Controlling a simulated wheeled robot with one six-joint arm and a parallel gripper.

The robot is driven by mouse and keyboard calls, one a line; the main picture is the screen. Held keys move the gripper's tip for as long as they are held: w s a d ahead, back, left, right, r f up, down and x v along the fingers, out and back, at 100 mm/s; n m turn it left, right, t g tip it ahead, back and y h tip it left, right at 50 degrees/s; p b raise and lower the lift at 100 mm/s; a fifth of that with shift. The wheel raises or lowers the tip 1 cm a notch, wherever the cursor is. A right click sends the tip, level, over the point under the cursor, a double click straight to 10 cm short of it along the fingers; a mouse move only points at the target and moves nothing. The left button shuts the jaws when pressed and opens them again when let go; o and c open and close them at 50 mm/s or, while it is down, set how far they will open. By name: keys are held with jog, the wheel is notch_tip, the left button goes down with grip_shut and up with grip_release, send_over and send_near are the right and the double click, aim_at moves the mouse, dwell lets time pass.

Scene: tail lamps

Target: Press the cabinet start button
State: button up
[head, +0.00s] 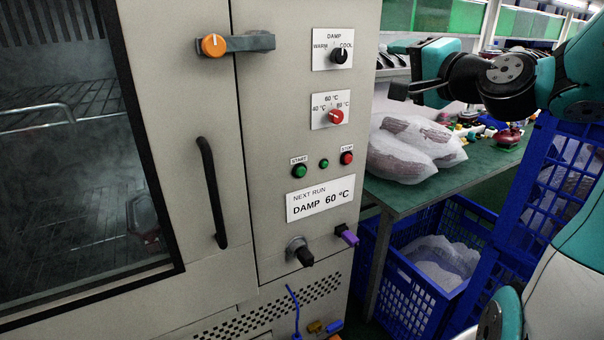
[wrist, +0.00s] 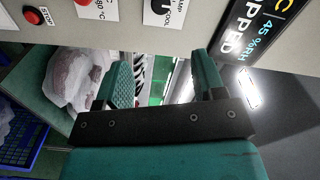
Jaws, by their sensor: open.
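The grey cabinet (head: 270,120) fills the left and middle of the head view. Its green START button (head: 300,170) sits on the right panel, left of a small green lamp or button (head: 323,163) and the red STOP button (head: 347,157). My gripper (head: 404,70) is open and empty, up and to the right of the buttons, beside the panel's right edge. In the wrist view my gripper (wrist: 163,62) has its teal fingers apart with nothing between them. The STOP button (wrist: 34,15) shows there at top left; START is outside that view.
Above the buttons are a red temperature knob (head: 336,116) and a black DAMP knob (head: 340,56). A label (head: 320,198) reads "NEXT RUN DAMP 60 °C". Bagged bundles (head: 405,150) lie on the green table (head: 395,195); blue crates (head: 415,290) stand below.

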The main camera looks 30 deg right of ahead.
grip_shut()
dwell(1.0)
jog(key=shift+a, duration=0.1)
dwell(0.5)
